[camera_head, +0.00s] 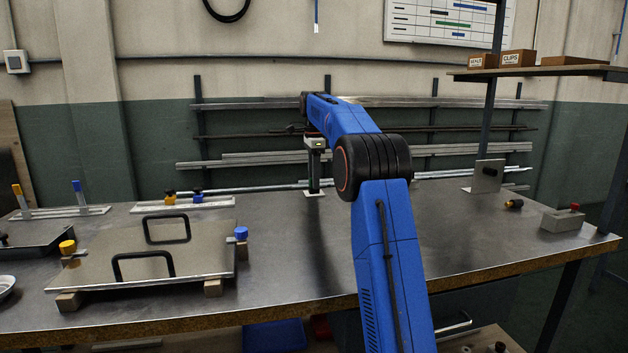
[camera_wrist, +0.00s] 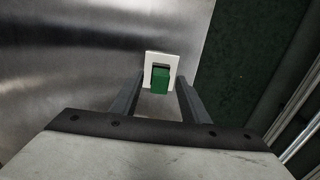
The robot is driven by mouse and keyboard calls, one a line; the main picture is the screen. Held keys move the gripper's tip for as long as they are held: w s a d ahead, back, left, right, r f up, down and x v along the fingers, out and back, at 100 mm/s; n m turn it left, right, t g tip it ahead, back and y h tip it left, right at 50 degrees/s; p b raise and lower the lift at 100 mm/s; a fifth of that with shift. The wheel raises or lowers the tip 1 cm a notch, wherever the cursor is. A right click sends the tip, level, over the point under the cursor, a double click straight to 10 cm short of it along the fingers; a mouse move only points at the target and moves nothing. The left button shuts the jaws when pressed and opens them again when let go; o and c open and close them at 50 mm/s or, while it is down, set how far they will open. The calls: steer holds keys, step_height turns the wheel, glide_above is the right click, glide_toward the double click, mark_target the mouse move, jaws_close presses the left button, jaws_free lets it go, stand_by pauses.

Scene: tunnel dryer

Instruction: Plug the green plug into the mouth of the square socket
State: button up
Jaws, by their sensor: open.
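A green plug (camera_wrist: 160,82) stands between the two fingers of my gripper (camera_wrist: 160,78) in the wrist view. My gripper is open, with a finger on either side of the plug and gaps showing. Directly beyond the plug is a white square socket (camera_wrist: 149,62) with a dark mouth. The plug overlaps the mouth's near part; whether it is inside or how deep, I cannot tell. In the head view my gripper (camera_head: 314,178) points down over the white socket plate (camera_head: 314,194), near the table's back edge. The plug is not distinguishable there.
A metal lid with two black handles (camera_head: 145,262) lies on blocks at the left. Metal bars (camera_head: 250,158) line the wall behind.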

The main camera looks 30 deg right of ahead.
steer(key=shift+r, duration=3.55)
